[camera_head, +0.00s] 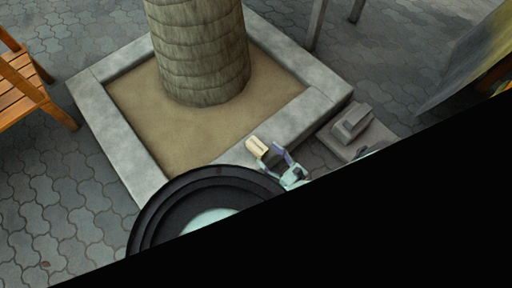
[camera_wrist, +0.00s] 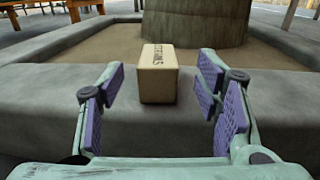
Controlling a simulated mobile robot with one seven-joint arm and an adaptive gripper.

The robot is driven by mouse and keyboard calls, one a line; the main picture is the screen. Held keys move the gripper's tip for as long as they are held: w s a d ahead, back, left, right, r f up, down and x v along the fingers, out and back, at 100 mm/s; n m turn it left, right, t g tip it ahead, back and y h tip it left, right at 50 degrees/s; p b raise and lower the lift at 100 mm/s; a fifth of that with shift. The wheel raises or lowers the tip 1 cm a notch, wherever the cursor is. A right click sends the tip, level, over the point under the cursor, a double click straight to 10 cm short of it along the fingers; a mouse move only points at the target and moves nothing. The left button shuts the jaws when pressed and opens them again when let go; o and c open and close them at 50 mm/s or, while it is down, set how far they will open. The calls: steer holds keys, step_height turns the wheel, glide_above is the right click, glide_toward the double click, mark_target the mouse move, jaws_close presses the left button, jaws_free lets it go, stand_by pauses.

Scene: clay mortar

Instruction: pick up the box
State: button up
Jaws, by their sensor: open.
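The box (camera_wrist: 158,82) is a small cream-tan block with dark lettering on its top. It stands on the grey stone ledge of the planter, ahead of my gripper. My gripper (camera_wrist: 159,98) is open, with purple pads on either side of the box in the wrist view. The box appears a little beyond the fingertips, nearer the left finger, and I see no contact. In the head view the box (camera_head: 257,147) lies on the ledge's front edge, with my gripper (camera_head: 268,157) right beside it.
The planter ledge (camera_head: 120,130) frames sand (camera_head: 150,115) and a thick tree trunk (camera_head: 200,50). A grey stepped block (camera_head: 352,122) is to the right of the gripper. A wooden bench (camera_head: 22,85) stands at the left. A large black area covers the head view's lower right.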

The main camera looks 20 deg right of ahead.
steer(key=shift+b+x, duration=0.65)
steer(key=shift+x, duration=2.25)
steer(key=shift+a, duration=0.1)
steer(key=c, duration=1.3)
